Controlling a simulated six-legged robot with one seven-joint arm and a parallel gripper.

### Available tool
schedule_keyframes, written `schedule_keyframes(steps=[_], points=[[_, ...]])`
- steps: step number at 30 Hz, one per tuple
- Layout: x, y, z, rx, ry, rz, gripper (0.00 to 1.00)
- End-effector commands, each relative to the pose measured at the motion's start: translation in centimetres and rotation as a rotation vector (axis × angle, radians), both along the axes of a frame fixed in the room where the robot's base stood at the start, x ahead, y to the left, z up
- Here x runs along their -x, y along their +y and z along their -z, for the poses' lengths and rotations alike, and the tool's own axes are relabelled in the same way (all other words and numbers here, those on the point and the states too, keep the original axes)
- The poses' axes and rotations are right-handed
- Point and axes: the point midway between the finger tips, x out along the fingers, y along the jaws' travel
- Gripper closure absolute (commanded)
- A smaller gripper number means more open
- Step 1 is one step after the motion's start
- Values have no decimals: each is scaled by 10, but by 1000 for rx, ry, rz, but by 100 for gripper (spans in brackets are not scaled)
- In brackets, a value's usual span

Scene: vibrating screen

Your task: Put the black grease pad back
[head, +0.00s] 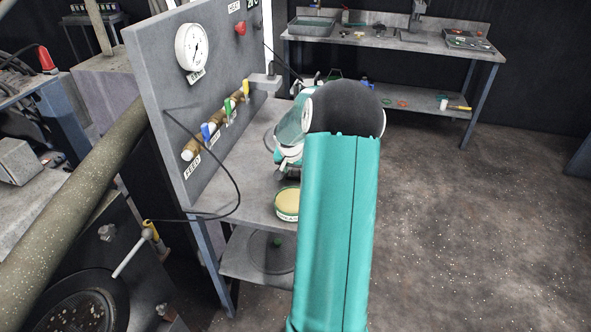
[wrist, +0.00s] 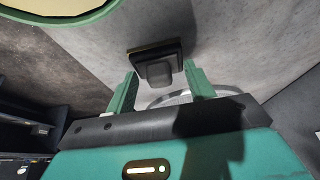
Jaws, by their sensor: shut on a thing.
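The black grease pad (wrist: 157,65) shows in the wrist view as a square dark block with a tan edge and a raised grip. My gripper (wrist: 160,74) has its two green fingers on either side of that grip and is shut on it. Whether the pad touches the grey surface beyond it cannot be told. A green-rimmed tin of yellow grease (head: 287,204) stands on the grey bench (head: 240,195); its rim also fills the top left of the wrist view (wrist: 62,24). In the head view my arm hides the pad and fingertips.
An upright panel (head: 155,95) with a gauge (head: 192,47) and coloured valves stands behind the bench, on the left. A black hose (head: 238,195) loops in front of it. A lower shelf (head: 235,262) is under the bench. A back workbench (head: 395,38) carries tools. Floor at right is clear.

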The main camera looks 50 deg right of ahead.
Motion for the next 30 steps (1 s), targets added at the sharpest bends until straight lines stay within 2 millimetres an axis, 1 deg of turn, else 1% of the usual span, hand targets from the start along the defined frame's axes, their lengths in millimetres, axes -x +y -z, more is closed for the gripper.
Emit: schedule_keyframes(steps=[2, 3, 5, 6, 14, 17, 20, 30], points=[[0, 0, 0, -1, 0, 0, 72], [0, 0, 0, -1, 0, 0, 39], [0, 0, 0, -1, 0, 0, 27], [0, 0, 0, -1, 0, 0, 24], [0, 0, -1, 0, 0, 0, 24], [1, 2, -6, 1, 0, 0, 24], [2, 6, -19, 4, -2, 1, 24], [13, 32, -84, 3, -1, 0, 24]])
